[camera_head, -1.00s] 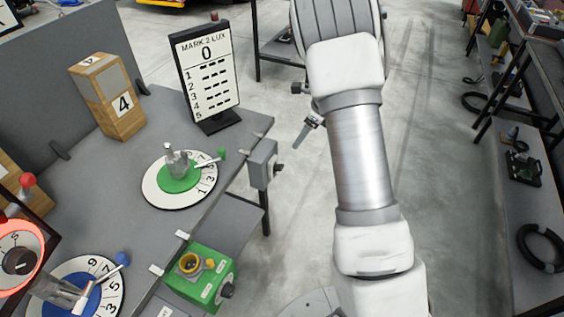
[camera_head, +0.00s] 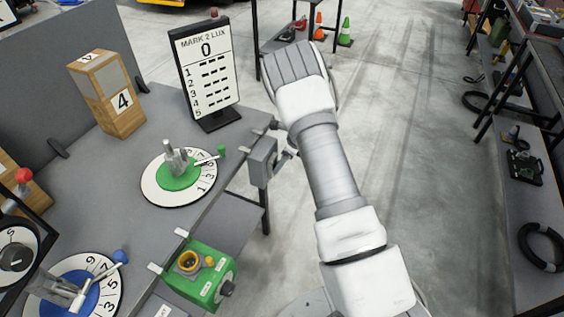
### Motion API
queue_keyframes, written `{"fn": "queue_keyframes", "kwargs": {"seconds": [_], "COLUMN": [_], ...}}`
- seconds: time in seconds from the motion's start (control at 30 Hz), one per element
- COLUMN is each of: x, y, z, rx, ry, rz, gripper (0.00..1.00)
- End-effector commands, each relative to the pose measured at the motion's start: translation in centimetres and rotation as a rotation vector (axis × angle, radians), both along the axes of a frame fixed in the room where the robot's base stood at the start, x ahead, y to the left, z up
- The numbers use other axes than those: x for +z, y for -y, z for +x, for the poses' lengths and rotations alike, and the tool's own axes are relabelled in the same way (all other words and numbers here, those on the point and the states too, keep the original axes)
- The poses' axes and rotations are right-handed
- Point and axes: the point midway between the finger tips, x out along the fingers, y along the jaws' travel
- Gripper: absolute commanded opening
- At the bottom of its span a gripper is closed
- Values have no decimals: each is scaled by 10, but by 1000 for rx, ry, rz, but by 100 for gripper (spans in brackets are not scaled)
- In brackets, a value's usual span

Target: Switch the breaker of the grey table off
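The grey table (camera_head: 100,185) fills the left of the view. A small grey box (camera_head: 262,162), which looks like the breaker, is fixed to the table's right edge. The position of its switch is too small to tell. My arm reaches up the middle and its wrist bends away from the camera. The visible end of my gripper (camera_head: 290,153) is just right of the box, very close to its right side. I cannot tell whether they touch. Most of the gripper is hidden behind my wrist, so its opening does not show.
A "MARK 2 LUX" board (camera_head: 206,75), a numbered wooden block (camera_head: 108,95) and a green dial (camera_head: 178,178) stand on the table. A green box (camera_head: 203,275) sits at its front edge. A shelf (camera_head: 500,190) runs along the right. The floor between is clear.

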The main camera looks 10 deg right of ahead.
Motion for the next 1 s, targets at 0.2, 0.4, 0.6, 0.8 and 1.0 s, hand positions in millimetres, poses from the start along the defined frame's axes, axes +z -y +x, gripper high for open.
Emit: {"fn": "queue_keyframes", "kwargs": {"seconds": [0.2,0.4,0.6,0.8,1.0], "x": [-2,-2,-2,-2,-4], "y": [-1,-1,0,0,1], "z": [1,1,1,1,0], "rx": [1,0,0,0,-3], "ry": [1,1,1,1,8], "rz": [-1,-1,-1,-1,11], "gripper": [68,48,12,0,0]}}
